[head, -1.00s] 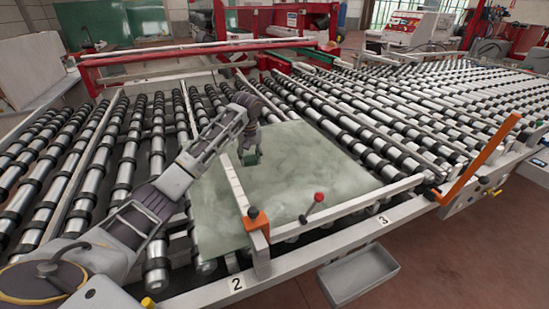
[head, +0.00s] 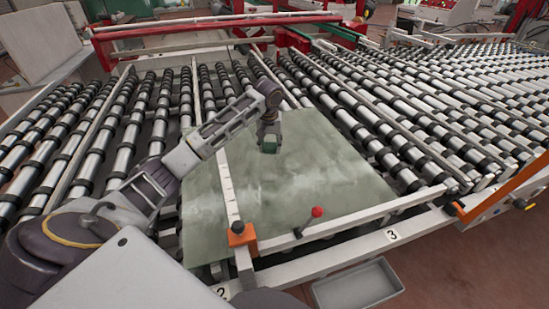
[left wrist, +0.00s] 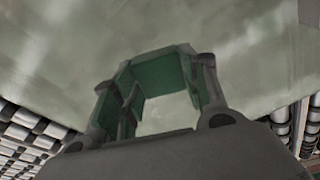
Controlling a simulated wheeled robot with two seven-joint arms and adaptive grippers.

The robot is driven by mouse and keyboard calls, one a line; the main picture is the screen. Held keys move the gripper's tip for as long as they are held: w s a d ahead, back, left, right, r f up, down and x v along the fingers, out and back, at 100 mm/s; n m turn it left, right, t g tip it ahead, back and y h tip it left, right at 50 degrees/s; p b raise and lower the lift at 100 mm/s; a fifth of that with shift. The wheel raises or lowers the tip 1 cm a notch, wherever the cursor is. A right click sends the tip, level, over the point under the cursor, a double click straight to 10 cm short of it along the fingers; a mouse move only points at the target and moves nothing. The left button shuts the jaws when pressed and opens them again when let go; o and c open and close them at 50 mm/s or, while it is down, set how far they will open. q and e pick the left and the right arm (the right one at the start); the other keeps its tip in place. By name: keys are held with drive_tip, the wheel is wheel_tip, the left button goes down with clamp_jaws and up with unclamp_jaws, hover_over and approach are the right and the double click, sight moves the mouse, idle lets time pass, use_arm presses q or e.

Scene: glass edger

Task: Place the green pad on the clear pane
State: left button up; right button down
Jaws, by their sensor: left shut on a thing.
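The clear pane (head: 300,185) is a large grey-green sheet lying on the rollers at the middle of the head view. My left gripper (head: 268,141) is above the far middle part of the pane, pointing down. It is shut on the small dark green pad (head: 269,148). In the left wrist view my left gripper (left wrist: 155,82) has its fingers at both sides of the green pad (left wrist: 155,62), with the pane (left wrist: 60,45) behind. I cannot tell whether the pad touches the pane. My right gripper is not in view.
An orange-ended rail (head: 238,236) and a red-knobbed lever (head: 316,213) stand at the pane's near edge. A white bar (head: 350,213) runs along its near right side. Rollers (head: 125,145) spread on both sides. A grey tray (head: 357,284) hangs in front.

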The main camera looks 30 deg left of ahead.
use_arm(q)
drive_tip(key=shift+s, duration=0.15)
hover_over(270, 169)
drive_tip(key=shift+s+d+f+p, duration=0.1)
drive_tip(key=shift+f+p, duration=0.15)
drive_tip(key=shift+f, duration=1)
drive_tip(key=shift+d+f+p, duration=0.1)
drive_tip(key=shift+f+p, duration=0.1)
drive_tip(key=shift+f, duration=1.05)
drive_tip(key=shift+f+p, duration=0.45)
drive_tip(key=shift+f, duration=2.05)
drive_tip(key=shift+f, duration=0.15)
drive_tip(key=o, duration=0.7)
drive_tip(key=shift+s+d+r+b, duration=0.1)
drive_tip(key=shift+s+r+b, duration=0.2)
drive_tip(key=shift+r, duration=1.75)
drive_tip(key=shift+s+d+r+b, duration=0.2)
drive_tip(key=shift+r+b, duration=0.25)
drive_tip(key=shift+r, duration=1.55)
drive_tip(key=shift+s+d+r+b, duration=0.1)
drive_tip(key=shift+s+r+b, duration=0.25)
drive_tip(key=shift+r, duration=1.7)
